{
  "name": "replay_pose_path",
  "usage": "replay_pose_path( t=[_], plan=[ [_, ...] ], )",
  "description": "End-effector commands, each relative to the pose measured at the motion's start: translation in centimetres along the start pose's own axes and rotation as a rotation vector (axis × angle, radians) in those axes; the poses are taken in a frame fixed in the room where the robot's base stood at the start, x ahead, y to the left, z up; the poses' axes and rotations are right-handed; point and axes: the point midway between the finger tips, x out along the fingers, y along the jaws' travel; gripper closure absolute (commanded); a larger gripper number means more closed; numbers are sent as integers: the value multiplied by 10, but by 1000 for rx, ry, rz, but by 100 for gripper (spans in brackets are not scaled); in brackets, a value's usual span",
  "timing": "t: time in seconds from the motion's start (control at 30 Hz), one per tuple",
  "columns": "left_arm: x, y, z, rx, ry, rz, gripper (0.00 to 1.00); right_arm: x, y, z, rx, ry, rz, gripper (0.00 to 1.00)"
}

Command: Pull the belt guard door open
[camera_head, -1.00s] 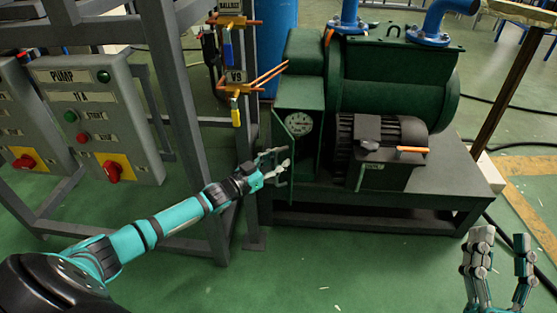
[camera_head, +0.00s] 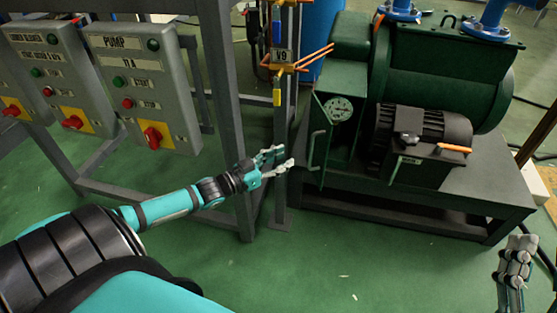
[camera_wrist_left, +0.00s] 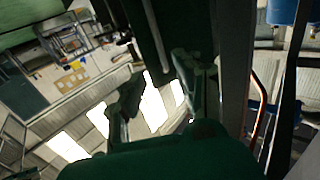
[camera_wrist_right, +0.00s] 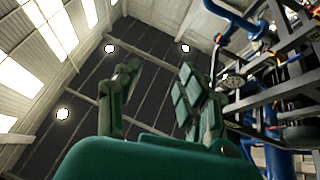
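The belt guard door (camera_head: 317,165) is a dark green panel with a bar handle (camera_head: 314,148) on its left face, at the left end of the green pump unit in the head view. My left gripper (camera_head: 284,160) is open and empty, just left of the handle with a small gap. Its spread fingers also show in the left wrist view (camera_wrist_left: 157,95). My right gripper (camera_head: 518,265) is open and empty at the lower right, far from the door.
A grey frame post (camera_head: 231,125) stands close behind my left forearm. Valve V9 (camera_head: 282,57) with orange pipes is above the gripper. The pump's dark base (camera_head: 440,205) extends right. Control boxes (camera_head: 150,85) stand at left. Green floor in front is clear.

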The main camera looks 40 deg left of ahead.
Motion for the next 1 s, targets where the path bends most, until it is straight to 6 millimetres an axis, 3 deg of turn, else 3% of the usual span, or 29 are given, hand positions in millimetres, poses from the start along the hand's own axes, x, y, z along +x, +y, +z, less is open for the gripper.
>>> replay_pose_path(
  t=[0.4,0.57,0.67,0.9,1.0],
  plan=[
    [-8,0,-1,1,1,1,66,0,0,0,0,0,0,60],
    [-7,3,6,108,5,7,86,-3,-1,-6,3,59,-3,60],
    [-4,9,18,374,13,21,100,-11,-4,-22,9,199,-8,60],
    [1,20,45,1196,34,38,100,-54,-10,-75,33,622,-21,60],
    [2,22,51,1427,36,39,100,-71,-11,-88,41,737,-23,60]
  ],
)
